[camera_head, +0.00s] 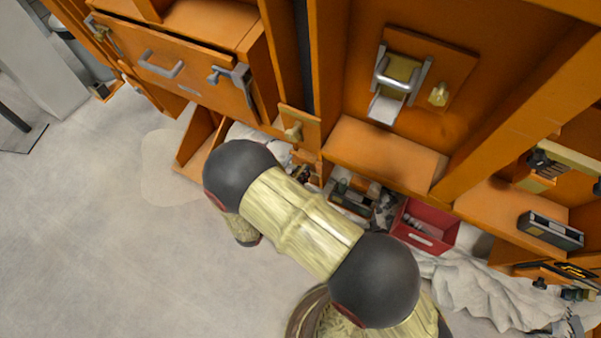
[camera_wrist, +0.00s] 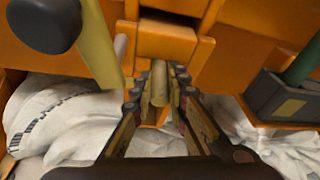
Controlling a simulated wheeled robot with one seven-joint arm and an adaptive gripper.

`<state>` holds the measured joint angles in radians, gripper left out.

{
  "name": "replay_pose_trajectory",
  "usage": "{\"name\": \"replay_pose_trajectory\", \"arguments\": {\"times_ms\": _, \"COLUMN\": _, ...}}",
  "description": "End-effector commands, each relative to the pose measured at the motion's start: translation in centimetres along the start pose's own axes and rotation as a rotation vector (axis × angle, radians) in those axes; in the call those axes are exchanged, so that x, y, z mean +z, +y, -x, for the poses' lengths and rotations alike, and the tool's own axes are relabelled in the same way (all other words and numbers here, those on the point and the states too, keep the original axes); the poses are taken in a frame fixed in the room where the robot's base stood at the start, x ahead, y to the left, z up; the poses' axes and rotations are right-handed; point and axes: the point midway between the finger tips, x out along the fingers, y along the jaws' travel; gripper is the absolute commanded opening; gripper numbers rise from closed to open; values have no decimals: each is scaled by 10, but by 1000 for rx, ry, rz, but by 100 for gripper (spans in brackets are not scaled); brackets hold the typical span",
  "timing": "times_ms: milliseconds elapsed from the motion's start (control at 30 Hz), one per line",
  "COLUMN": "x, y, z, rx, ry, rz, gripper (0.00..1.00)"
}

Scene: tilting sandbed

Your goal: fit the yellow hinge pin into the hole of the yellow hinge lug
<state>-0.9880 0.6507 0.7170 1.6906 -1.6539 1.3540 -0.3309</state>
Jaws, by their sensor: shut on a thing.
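In the wrist view, my gripper (camera_wrist: 160,90) is shut on a dull yellow cylinder, which looks like the yellow hinge pin (camera_wrist: 159,86). The pin points away from the camera, towards an orange block. I cannot make out the yellow hinge lug or its hole for sure. A brass-yellow fitting (camera_head: 293,131) on a small orange plate shows just above my arm in the head view and may be it. A yellow bar with a dark round knob (camera_wrist: 44,24) stands close at upper left in the wrist view. My arm mostly hides the gripper in the head view.
An orange cabinet with a drawer (camera_head: 165,72) is at upper left. A metal latch (camera_head: 397,76) is on a panel at upper right. A red bin (camera_head: 425,226) and crumpled white cloth (camera_head: 480,285) lie low at right. The grey floor (camera_head: 100,220) at left is clear.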

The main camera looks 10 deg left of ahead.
Motion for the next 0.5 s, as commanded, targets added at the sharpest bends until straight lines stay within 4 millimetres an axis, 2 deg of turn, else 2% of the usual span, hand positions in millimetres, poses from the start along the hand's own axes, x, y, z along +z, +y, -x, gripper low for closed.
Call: {"name": "replay_pose_trajectory", "arguments": {"times_ms": 500, "x": -9, "y": 1, "z": 23, "rx": 2, "ry": -1, "rz": 1, "gripper": 0}}
